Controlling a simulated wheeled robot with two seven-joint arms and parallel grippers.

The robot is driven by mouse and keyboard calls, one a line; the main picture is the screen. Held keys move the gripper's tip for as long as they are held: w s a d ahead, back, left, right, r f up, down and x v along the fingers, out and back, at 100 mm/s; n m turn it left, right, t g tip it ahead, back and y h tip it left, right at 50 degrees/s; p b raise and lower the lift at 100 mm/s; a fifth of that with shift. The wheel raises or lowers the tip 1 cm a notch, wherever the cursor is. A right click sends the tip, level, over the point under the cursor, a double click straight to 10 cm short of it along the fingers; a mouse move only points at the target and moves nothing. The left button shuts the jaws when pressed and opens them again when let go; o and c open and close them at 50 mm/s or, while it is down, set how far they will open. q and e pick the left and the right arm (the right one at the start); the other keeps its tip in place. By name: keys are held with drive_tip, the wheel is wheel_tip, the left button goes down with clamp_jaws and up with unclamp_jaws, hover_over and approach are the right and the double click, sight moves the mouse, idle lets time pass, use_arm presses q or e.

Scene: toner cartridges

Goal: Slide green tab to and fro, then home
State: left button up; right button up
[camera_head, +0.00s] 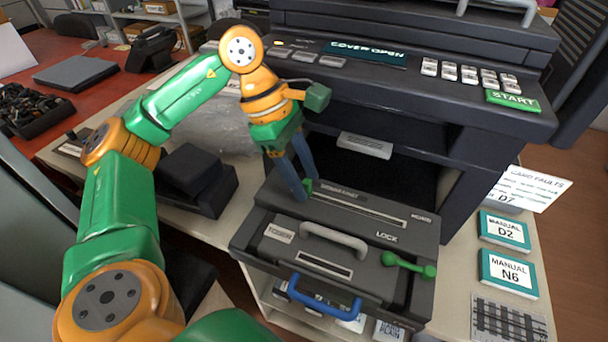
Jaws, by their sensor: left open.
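A small green tab (308,184) shows at the left end of a long slot on top of the dark cartridge unit (262,222). My left gripper (303,190) points down at the tab with its blue-grey fingers open. The fingers partly cover the tab, and I cannot tell whether they touch it. A green lever (409,265) lies beside the word LOCK on the front right of the unit. My right gripper is not in view.
The unit has a grey handle (334,240) and a blue handle (322,297). The printer (440,105) with a COVER OPEN display stands behind. Manuals D2 (504,231) and N6 (508,273) lie on the right. A black box (196,180) stands left of the unit.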

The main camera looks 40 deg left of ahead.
use_arm(q)
drive_tip(key=shift+c, duration=0.2)
clamp_jaws()
idle(1.2)
